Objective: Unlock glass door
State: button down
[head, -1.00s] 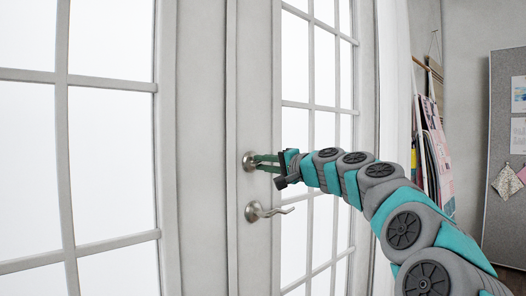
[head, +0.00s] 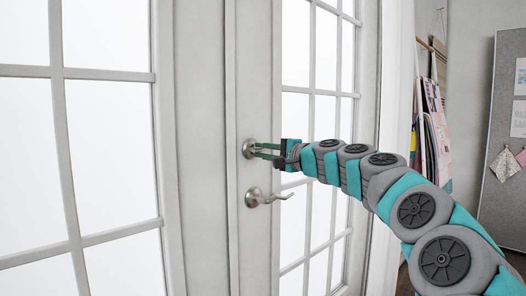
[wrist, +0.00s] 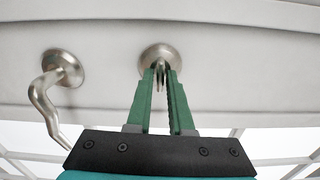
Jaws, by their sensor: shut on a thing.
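The white glass door (head: 260,100) fills the middle of the head view and looks closed. Its round metal lock (head: 249,148) sits above the lever handle (head: 262,198). My gripper (head: 258,150) reaches the lock from the right, with its green fingers shut on the lock's small thumb-turn. In the wrist view the round lock plate (wrist: 151,62) lies just beyond my fingertips (wrist: 161,72). The thin turn piece shows between them, mostly hidden. The lever handle (wrist: 45,95) is to the left in the wrist view, clear of my fingers.
Fixed glass panes (head: 110,130) stand left of the door. On the right, fabrics or papers (head: 436,130) hang on the wall beside a grey pinboard (head: 503,180). The lever handle juts out just below my gripper.

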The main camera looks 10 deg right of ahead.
jog(key=c, duration=0.9)
grip_release()
jog(key=shift+c, duration=0.2)
jog(key=shift+d, duration=0.1)
jog(key=b+v, duration=0.1)
jog(key=v, duration=0.6)
jog(key=shift+s+d, duration=0.2)
jog(key=shift+s, duration=0.15)
jog(key=s+a+f+n+g+h, duration=0.1)
jog(key=s+a+f+n+g, duration=0.8)
jog(key=s+a+f, duration=0.85)
jog(key=s+d+f+n+g+h, duration=0.1)
jog(key=s+f+n+g+h, duration=0.2)
jog(key=s+f, duration=0.9)
jog(key=s+d+f+g+h, duration=0.2)
jog(key=s+d+f, duration=0.3)
jog(key=s, duration=0.4)
jog(key=s+d+f+g+h, duration=0.3)
jog(key=s+d+f, duration=0.3)
jog(key=s+f, duration=0.1)
jog(key=shift+s+d+f+h, duration=0.2)
jog(key=shift+s+f+h, duration=0.1)
jog(key=shift+s, duration=0.6)
